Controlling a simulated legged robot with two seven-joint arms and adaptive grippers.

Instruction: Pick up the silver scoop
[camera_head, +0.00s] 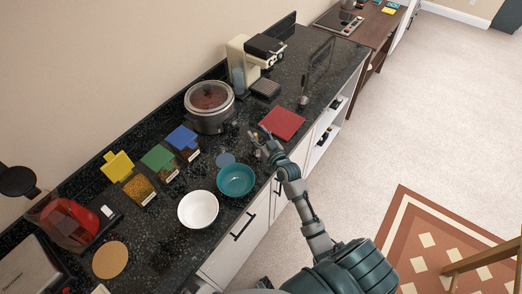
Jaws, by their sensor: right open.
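My right gripper (261,137) is open, over the front part of the dark speckled counter (165,222). It is just left of a red square board (282,124) and behind the teal bowl (236,179). I cannot make out a silver scoop for certain. A small silvery upright thing (304,89) stands behind the red board, too small to identify. Anything directly under my gripper is partly hidden by its fingers. My left gripper is not in view.
A white bowl (198,209) sits in front of the teal bowl. A pot-like cooker (209,105) stands by the wall, with a coffee machine (254,58) beyond.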

